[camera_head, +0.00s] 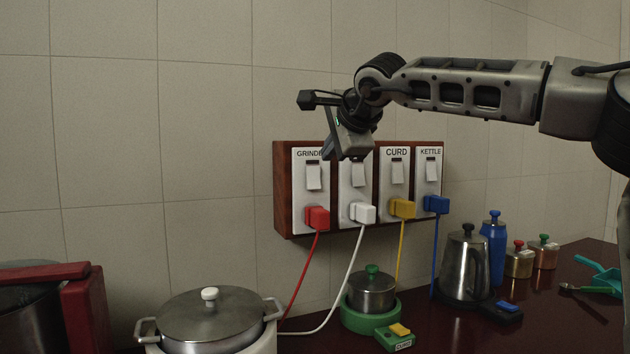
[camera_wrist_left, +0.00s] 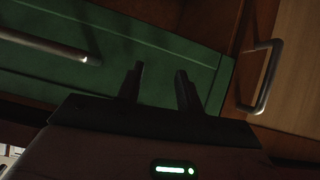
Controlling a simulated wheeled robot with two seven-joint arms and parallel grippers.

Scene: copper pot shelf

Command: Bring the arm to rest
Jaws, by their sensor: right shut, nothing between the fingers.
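My right arm (camera_head: 470,85) comes in from the right in the head view and reaches across in front of the tiled wall. Its gripper (camera_head: 345,154) points down in front of the wooden switch board (camera_head: 283,190) and hides part of the second switch panel. It is shut with nothing in it. Whether it touches the board cannot be told. My left gripper (camera_wrist_left: 158,88) shows only in the left wrist view. Its two dark fingers stand apart and empty, in front of a green drawer front (camera_wrist_left: 120,62).
Red, white, yellow and blue plugs (camera_head: 436,204) with cords sit in the board. Below stand a lidded pot (camera_head: 210,325), a small steel pot (camera_head: 371,293), a kettle (camera_head: 466,265), a blue bottle (camera_head: 494,245) and small jars (camera_head: 519,262). Metal handles (camera_wrist_left: 265,80) stick out near my left gripper.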

